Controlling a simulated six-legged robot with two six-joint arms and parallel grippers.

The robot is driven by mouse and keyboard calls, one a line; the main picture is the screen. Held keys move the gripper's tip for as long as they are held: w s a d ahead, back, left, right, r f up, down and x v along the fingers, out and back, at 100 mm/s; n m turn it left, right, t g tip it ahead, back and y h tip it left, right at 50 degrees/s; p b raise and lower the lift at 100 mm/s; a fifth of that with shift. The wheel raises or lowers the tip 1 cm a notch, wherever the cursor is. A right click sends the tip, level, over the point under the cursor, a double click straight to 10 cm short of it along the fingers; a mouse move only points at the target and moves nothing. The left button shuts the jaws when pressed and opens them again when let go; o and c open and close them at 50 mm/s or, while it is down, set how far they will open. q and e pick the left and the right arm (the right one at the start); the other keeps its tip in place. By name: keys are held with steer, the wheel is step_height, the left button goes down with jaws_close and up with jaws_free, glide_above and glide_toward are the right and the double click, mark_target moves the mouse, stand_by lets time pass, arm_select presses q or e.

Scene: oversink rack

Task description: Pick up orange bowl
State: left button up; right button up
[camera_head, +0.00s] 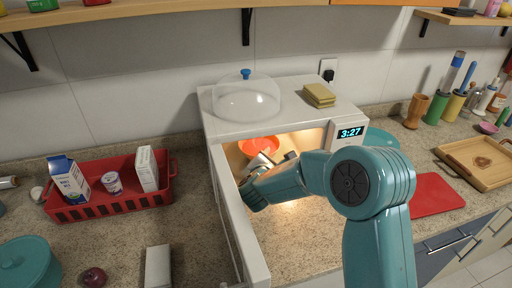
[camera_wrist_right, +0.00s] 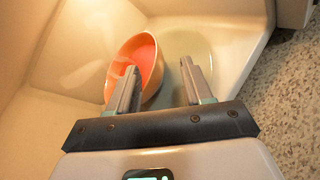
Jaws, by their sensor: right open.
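The orange bowl (camera_head: 256,145) sits inside the open, lit microwave (camera_head: 212,128). In the right wrist view the bowl (camera_wrist_right: 148,58) looks tilted, its red-orange inside showing. My right gripper (camera_head: 264,160) reaches into the microwave in front of the bowl and partly hides it. In the right wrist view the open fingers (camera_wrist_right: 158,68) are spread with the bowl's right-hand wall between them. The left finger overlaps the bowl and the right finger is beyond its right side. I cannot tell whether either finger touches it. My left gripper is not in view.
The microwave door (camera_head: 232,222) stands open at the left of my right arm. A glass dome (camera_head: 246,97) and sponges (camera_head: 319,94) are on top. A red basket (camera_head: 110,205) stands left; a red board (camera_head: 433,194) lies right. A pale round plate (camera_wrist_right: 182,48) shows beside the bowl.

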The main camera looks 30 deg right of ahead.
mark_target(275, 152)
steer(key=shift+w+d+p, duration=0.3)
steer(key=shift+d, duration=0.25)
steer(key=p+x, duration=0.1)
steer(key=x, duration=0.1)
steer(key=p+x, duration=0.1)
steer(key=x, duration=0.2)
steer(key=shift+w+a+r, duration=0.1)
steer(key=shift+w+a, duration=0.1)
steer(key=shift+w, duration=0.15)
steer(key=shift+w+d, duration=0.15)
steer(key=shift+d, duration=0.15)
steer(key=shift+w+f, duration=0.1)
steer(key=shift+f, duration=0.1)
steer(key=c, duration=0.5)
jaws_close()
steer(key=shift+r, duration=0.1)
